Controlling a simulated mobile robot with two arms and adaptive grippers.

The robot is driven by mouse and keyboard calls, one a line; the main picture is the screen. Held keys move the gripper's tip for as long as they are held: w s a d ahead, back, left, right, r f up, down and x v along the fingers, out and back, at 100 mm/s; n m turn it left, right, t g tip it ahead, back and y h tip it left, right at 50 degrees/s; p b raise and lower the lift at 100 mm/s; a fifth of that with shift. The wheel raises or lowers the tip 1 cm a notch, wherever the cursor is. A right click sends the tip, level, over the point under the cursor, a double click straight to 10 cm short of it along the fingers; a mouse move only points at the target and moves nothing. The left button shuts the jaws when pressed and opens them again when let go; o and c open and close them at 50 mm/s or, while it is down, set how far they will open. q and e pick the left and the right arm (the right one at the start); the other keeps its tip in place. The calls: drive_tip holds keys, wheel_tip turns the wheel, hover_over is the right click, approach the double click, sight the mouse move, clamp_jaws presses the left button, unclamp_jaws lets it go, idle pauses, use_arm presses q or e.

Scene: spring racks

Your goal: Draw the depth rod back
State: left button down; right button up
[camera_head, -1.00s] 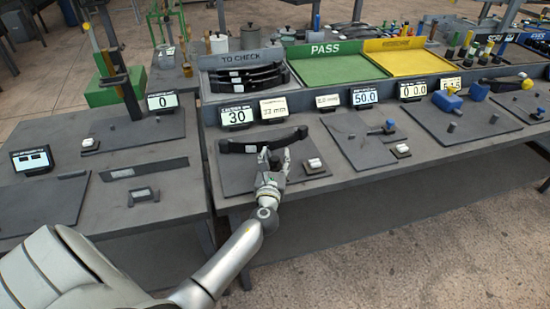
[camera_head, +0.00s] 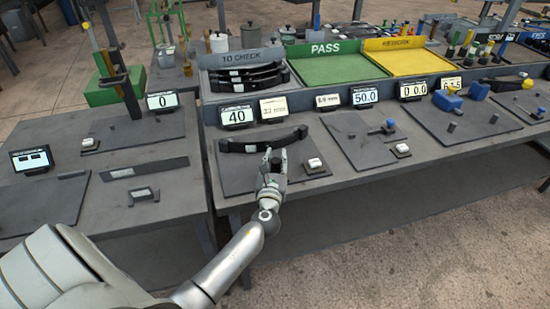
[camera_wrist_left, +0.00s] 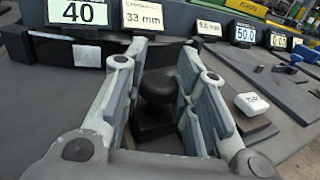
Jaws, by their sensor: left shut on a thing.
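My left gripper (camera_head: 275,156) is at the front of the gauge plate (camera_head: 233,174), below the black leaf spring (camera_head: 262,142). I take the knob to be the depth rod's handle; the rod itself is hidden behind the gripper in the head view. The display (camera_head: 237,116) behind the plate reads 40. It also shows in the left wrist view (camera_wrist_left: 73,12). My right gripper is not in view.
A white button (camera_head: 314,163) on a small dark base sits just right of the gripper. A "33 mm" card (camera_head: 273,107) stands beside the display. Behind are a TO CHECK tray (camera_head: 220,78) with black springs, a green PASS tray (camera_head: 335,72) and a yellow tray (camera_head: 410,62).

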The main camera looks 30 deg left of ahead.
use_arm(q)
drive_tip(key=shift+s+d, duration=0.9)
drive_tip(key=shift+d, duration=0.2)
drive_tip(key=shift+f, duration=0.15)
drive_tip(key=c, duration=1.2)
unclamp_jaws()
drive_tip(key=shift+d, duration=0.1)
drive_tip(key=shift+r, duration=0.2)
drive_tip(key=shift+s+f, duration=0.1)
drive_tip(key=v, duration=1.2)
